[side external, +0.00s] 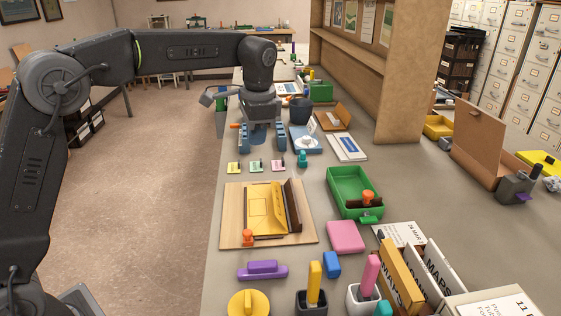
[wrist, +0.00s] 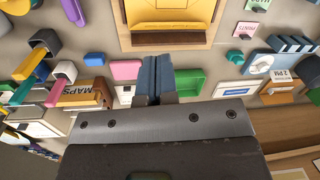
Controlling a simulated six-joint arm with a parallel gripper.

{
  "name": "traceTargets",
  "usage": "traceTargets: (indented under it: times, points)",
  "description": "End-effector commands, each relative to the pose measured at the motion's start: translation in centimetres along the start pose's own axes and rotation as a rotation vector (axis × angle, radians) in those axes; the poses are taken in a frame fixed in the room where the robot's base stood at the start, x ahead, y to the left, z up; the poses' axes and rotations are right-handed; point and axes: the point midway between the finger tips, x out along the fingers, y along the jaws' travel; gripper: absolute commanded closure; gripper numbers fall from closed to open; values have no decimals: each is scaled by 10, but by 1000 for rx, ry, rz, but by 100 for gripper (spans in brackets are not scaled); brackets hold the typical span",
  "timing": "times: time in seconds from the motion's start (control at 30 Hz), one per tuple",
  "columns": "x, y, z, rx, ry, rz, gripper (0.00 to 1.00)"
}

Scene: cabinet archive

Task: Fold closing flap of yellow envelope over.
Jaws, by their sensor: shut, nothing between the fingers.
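The yellow envelope (side external: 258,208) lies on a wooden board (side external: 232,215) on the counter. My gripper (side external: 262,148) is above the counter, beyond the board and apart from the envelope. In the wrist view its blue fingers (wrist: 157,62) are together with nothing between them.
An orange-knobbed piece (side external: 248,237) is at the board's near left corner. A green tray (side external: 340,185) stands right of the board, with a pink block (side external: 346,236) nearer. Several small coloured cards (side external: 255,167) lie beyond the board. A MAPS file box (side external: 410,275) is near right.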

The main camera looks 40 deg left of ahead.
Motion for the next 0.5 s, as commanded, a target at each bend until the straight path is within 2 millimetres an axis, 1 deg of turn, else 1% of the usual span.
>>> traceTargets:
  times: [0.03,0.1,0.2,0.33,0.4,0.5]
  points:
    - [16,-6,-15,33,-32,11,100]
    - [35,-14,-32,78,-67,24,100]
    - [61,-20,-50,137,-113,43,100]
    - [87,-25,-64,191,-155,62,100]
    - [96,-26,-68,208,-168,68,100]
    - [102,-26,-70,222,-178,74,100]
